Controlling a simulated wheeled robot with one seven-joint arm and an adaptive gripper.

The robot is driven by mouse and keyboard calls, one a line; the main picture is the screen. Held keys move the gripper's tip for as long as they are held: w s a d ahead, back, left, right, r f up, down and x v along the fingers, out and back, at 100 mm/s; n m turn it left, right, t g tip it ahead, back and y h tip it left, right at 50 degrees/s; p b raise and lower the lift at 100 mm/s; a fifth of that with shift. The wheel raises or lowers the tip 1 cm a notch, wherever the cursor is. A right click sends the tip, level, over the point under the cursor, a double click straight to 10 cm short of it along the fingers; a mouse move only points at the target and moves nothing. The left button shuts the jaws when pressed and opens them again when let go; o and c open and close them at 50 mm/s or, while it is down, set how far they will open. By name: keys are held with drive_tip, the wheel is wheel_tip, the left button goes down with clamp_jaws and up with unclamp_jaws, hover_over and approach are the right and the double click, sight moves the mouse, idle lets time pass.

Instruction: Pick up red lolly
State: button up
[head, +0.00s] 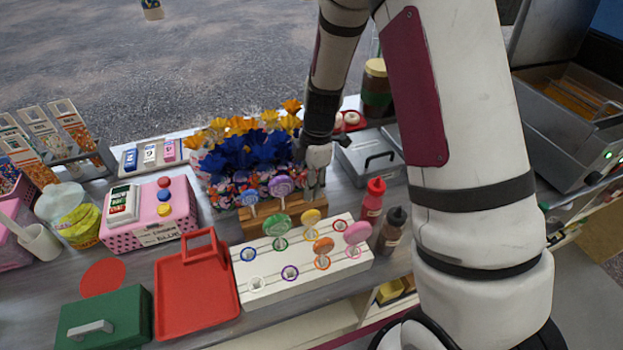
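My gripper (313,180) points down at the right end of a wooden rack (262,229), behind the white board. Its fingers are small and partly blocked, so I cannot tell whether they are open or hold anything. A blue lolly (249,199) and a purple lolly (281,186) stand in the rack, left of my gripper. The white board (250,270) with coloured rings holds a green lolly (277,226), a yellow lolly (311,217), an orange lolly (323,246) and a pink lolly (356,233). I cannot make out a red lolly.
Blue and orange paper flowers (245,150) crowd close behind and left of my gripper. A red bottle (373,199) and a brown bottle (392,230) stand to the right. A red tray (197,305), pink box (150,215) and green box (105,318) fill the left.

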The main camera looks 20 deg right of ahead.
clamp_jaws()
drive_tip(key=shift+r, duration=0.15)
wheel_tip(320, 180, up, 10)
drive_tip(key=shift+f+b, duration=0.15)
drive_tip(key=shift+b, duration=0.45)
